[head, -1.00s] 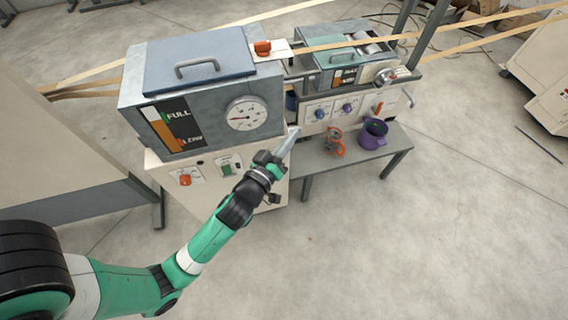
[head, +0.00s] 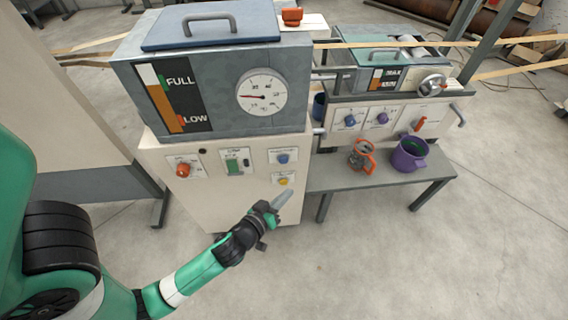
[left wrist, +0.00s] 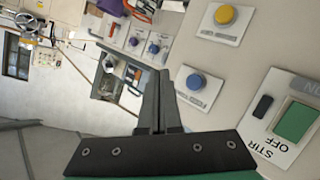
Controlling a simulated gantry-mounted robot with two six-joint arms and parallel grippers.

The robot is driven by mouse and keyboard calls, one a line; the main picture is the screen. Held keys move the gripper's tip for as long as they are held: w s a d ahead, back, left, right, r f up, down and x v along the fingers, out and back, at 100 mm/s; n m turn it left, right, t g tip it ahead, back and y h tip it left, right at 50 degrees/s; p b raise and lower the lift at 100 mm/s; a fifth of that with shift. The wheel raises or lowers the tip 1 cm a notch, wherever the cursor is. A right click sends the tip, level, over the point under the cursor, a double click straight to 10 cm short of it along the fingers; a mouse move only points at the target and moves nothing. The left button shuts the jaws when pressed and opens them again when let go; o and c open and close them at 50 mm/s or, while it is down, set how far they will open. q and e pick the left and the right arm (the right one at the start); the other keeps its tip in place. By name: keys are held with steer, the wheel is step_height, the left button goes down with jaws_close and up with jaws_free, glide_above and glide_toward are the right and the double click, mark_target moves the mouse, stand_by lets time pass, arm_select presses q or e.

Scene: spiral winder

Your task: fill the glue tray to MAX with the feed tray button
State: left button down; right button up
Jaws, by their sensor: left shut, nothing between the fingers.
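The glue tray (head: 352,82) with a teal lid stands at the back right, and a small gauge (head: 383,78) marked MAX is on its front; its exact level is too small to read. The pale cabinet front carries a blue button (head: 282,158) and a yellow button (head: 284,180); their labels are not readable. My left gripper (head: 284,198) is shut and empty, just below the yellow button in the head view. In the left wrist view its fingers (left wrist: 155,95) point up beside the blue button (left wrist: 194,82), with the yellow button (left wrist: 225,14) above. My right gripper is not shown.
The large tank (head: 225,70) has a FULL/LOW gauge, orange in its lower part, and a dial. A red knob (head: 183,169) and green STIR switch (head: 233,164) sit left of the buttons. A bench (head: 330,178) holds a purple pot (head: 409,155) and an orange-handled item (head: 361,156).

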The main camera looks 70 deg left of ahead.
mark_target(284, 160)
arm_select(q)
steer(key=w+a+p, duration=0.2)
steer(key=a+p, duration=0.4)
steer(key=a, duration=0.2)
steer(key=shift+a, duration=0.25)
steer(key=shift+w, duration=0.15)
stand_by(1.8)
steer(key=shift+w+a+b, duration=0.1)
steer(key=shift+a+b, duration=0.35)
